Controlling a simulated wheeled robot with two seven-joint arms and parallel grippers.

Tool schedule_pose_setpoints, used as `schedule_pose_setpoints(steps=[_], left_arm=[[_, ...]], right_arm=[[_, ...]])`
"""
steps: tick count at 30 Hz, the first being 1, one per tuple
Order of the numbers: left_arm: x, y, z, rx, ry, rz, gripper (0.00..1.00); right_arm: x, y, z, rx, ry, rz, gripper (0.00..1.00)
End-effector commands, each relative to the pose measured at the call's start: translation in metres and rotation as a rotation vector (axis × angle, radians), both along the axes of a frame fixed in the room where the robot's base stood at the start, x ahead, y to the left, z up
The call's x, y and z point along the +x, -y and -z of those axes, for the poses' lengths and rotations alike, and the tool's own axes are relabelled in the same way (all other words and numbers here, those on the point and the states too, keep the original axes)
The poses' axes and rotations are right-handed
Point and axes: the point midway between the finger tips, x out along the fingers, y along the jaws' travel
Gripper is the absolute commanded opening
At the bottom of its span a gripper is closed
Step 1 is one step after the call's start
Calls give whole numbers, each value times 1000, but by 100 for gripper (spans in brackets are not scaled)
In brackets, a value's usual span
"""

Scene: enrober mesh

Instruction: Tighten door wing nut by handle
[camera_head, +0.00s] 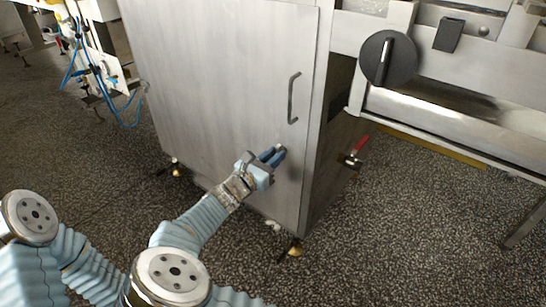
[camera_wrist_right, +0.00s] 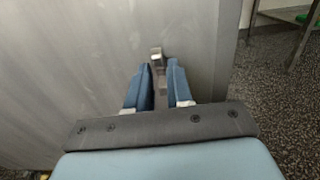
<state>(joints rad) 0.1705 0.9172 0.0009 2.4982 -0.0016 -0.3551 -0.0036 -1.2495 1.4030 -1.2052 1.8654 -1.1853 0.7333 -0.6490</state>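The grey metal cabinet door (camera_head: 225,75) carries a curved bar handle (camera_head: 292,98) near its right edge. My right gripper (camera_head: 279,154) is at the door face below this handle. In the right wrist view, a small pale metal piece, which looks like the wing nut (camera_wrist_right: 156,55), is at the tips of my right gripper (camera_wrist_right: 160,68). The two blue fingers stand apart with a narrow gap, the piece between and just beyond them. Contact with it cannot be made out. In the head view the nut is hidden by the gripper. My left gripper is out of view.
A black round knob (camera_head: 388,58) sits on the machine frame at upper right. A red-handled valve (camera_head: 357,150) sticks out beside the cabinet's right side. Blue hoses (camera_head: 122,112) hang at left. The speckled floor (camera_head: 400,230) is clear at lower right.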

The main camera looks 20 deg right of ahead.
Motion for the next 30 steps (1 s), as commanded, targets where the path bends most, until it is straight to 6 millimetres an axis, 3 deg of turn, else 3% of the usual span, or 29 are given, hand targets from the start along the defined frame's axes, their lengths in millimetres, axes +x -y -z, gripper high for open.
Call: schedule_pose_setpoints(steps=[1, 4, 17, 30], left_arm=[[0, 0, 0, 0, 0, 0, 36], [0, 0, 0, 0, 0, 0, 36], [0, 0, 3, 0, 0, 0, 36], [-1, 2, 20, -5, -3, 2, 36]], right_arm=[[0, 0, 0, 0, 0, 0, 12], [0, 0, 0, 0, 0, 0, 0], [0, 0, 1, 31, 39, 0, 0], [-2, 1, 3, 238, 303, 0, 0]])
